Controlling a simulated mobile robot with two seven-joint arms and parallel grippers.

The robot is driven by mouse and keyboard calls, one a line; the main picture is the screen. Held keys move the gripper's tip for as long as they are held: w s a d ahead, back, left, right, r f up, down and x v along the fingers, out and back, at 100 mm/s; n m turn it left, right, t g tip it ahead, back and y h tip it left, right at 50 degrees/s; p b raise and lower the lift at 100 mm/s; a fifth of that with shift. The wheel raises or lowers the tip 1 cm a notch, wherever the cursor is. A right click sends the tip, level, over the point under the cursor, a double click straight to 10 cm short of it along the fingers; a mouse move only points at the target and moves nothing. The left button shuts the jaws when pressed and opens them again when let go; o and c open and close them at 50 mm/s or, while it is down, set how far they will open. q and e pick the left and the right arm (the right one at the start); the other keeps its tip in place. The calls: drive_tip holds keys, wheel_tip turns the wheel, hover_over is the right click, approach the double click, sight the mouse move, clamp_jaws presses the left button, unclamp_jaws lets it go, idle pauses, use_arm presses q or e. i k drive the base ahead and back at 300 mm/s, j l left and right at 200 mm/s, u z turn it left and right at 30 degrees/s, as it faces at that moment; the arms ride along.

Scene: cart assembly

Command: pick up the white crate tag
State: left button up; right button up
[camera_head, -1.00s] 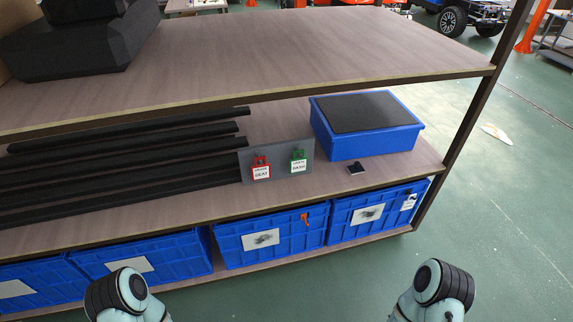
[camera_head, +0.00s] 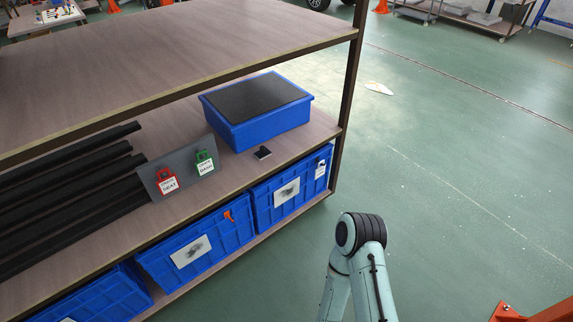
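A small white tag (camera_head: 320,169) hangs at the right end of the front of the rightmost blue crate (camera_head: 262,206) on the bottom shelf. This crate also bears a white label with a dark smudge (camera_head: 287,192). An orange tag (camera_head: 229,214) hangs on the blue crate to its left (camera_head: 160,261). Neither of my grippers shows. Only a pale arm link of mine with a black-ringed joint is in view at the lower middle, apart from the crates.
The middle shelf holds a blue bin with a dark top (camera_head: 262,137), a grey panel (camera_head: 190,176) with a red tag (camera_head: 167,182) and a green tag (camera_head: 204,162), a small dark item (camera_head: 263,153) and black bars. A dark post (camera_head: 349,95) bounds the rack. Green floor lies open to the right.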

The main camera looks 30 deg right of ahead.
sight(320, 172)
drive_tip(key=i+l+u, duration=0.2)
drive_tip(key=l, duration=0.7)
drive_tip(key=i+l+u, duration=0.2)
drive_tip(key=l, duration=0.7)
drive_tip(key=i+l+u, duration=0.2)
drive_tip(key=l, duration=0.75)
drive_tip(key=l+u, duration=0.2)
drive_tip(key=l, duration=0.8)
drive_tip(key=i+l+u, duration=0.15)
drive_tip(key=i+l, duration=0.4)
drive_tip(key=l, duration=0.2)
